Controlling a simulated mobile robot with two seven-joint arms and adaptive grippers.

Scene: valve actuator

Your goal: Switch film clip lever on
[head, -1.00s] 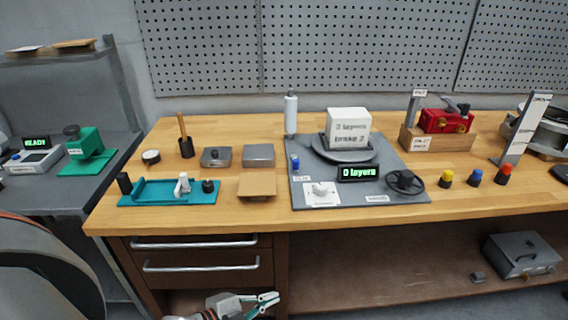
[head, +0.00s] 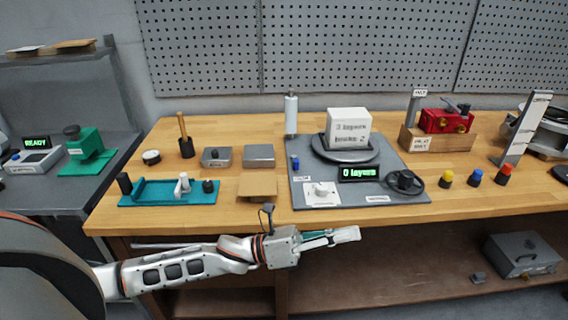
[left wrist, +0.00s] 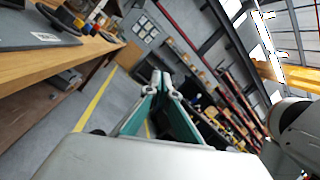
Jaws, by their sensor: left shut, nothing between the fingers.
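A small blue clip lever (head: 295,163) stands upright at the left edge of the grey wrapping board (head: 405,163), behind a small white label (head: 302,178). Its exact angle is too small to tell. Beside it are the white film roll (head: 291,114) on a post and a turntable (head: 320,152) bearing a white box (head: 349,127). A display (head: 358,174) reads "0 layers". My left gripper (head: 352,235) is shut and empty, in front of the bench's front edge and apart from the lever. Its teal fingers meet in the left wrist view (left wrist: 160,80). My right gripper is not in view.
A cardboard piece (head: 257,186) and a teal fixture (head: 150,194) lie to the left. Red, blue and yellow-topped buttons stand to the right. Space before the bench is open.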

